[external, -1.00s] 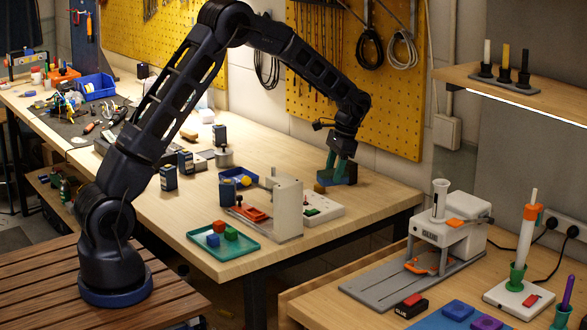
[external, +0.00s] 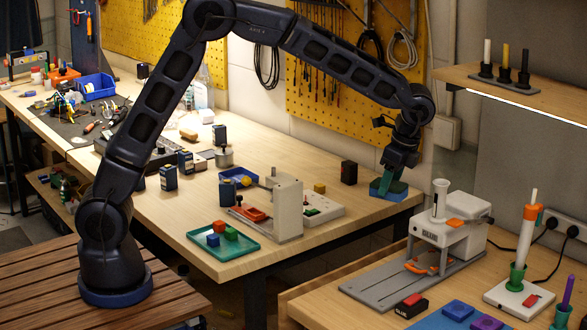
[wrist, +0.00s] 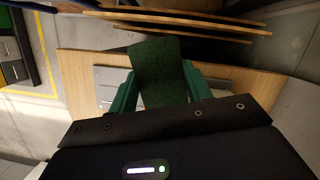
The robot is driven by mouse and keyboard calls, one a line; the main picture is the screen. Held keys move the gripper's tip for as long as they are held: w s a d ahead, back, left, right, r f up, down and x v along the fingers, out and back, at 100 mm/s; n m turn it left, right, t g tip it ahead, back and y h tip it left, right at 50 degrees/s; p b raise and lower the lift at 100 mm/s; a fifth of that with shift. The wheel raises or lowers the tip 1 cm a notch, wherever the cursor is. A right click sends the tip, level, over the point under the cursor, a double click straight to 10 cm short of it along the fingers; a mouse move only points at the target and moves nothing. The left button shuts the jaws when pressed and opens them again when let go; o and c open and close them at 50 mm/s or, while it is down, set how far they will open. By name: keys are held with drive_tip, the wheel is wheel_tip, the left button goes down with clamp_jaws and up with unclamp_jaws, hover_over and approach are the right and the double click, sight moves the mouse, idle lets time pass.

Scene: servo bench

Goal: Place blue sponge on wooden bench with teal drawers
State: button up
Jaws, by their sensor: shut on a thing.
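My gripper (external: 390,180) has green fingers and is shut on the blue sponge (external: 388,192), which has a blue lower part and a dark green top. The sponge is at the right end of the long wooden bench (external: 285,158); I cannot tell its height above the top. In the wrist view its dark green face (wrist: 158,75) shows between the fingers (wrist: 160,90). A second wooden bench (external: 322,298) stands at the lower right. No teal drawers can be clearly made out on either bench; a dark cabinet (wrist: 14,48) shows at the wrist view's left edge.
A black box (external: 349,172) and a yellow block (external: 320,188) stand left of the sponge. A glue press (external: 440,240) and a white candle stand (external: 519,298) occupy the second bench. A gap with floor separates the benches. A shelf (external: 520,88) hangs at the upper right.

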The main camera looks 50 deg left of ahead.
drive_tip(key=s+d+m, duration=0.1)
drive_tip(key=s+d, duration=0.4)
drive_tip(key=d, duration=0.3)
drive_tip(key=s+d+m+t, duration=0.1)
drive_tip(key=s+d+m, duration=0.1)
drive_tip(key=s+d, duration=0.35)
drive_tip(key=s+d+m, duration=0.1)
drive_tip(key=s+d, duration=0.2)
drive_tip(key=d, duration=0.6)
drive_tip(key=s+d+f, duration=0.3)
drive_tip(key=d+f, duration=0.1)
drive_tip(key=d, duration=0.3)
drive_tip(key=s+d+f, duration=0.4)
drive_tip(key=d+f, duration=0.1)
drive_tip(key=d, duration=0.3)
drive_tip(key=shift+w+d+x, duration=0.1)
drive_tip(key=shift+d+x, duration=0.05)
drive_tip(key=shift+x, duration=0.85)
drive_tip(key=shift+w+d+x, duration=0.1)
drive_tip(key=shift+d+x, duration=0.1)
drive_tip(key=shift+x, duration=0.85)
drive_tip(key=shift+w+d+x, duration=0.1)
drive_tip(key=shift+d+x, duration=0.05)
drive_tip(key=shift+x, duration=0.85)
drive_tip(key=shift+f, duration=0.6)
drive_tip(key=o, duration=1.1)
drive_tip(key=shift+c, duration=0.2)
drive_tip(key=v, duration=1.1)
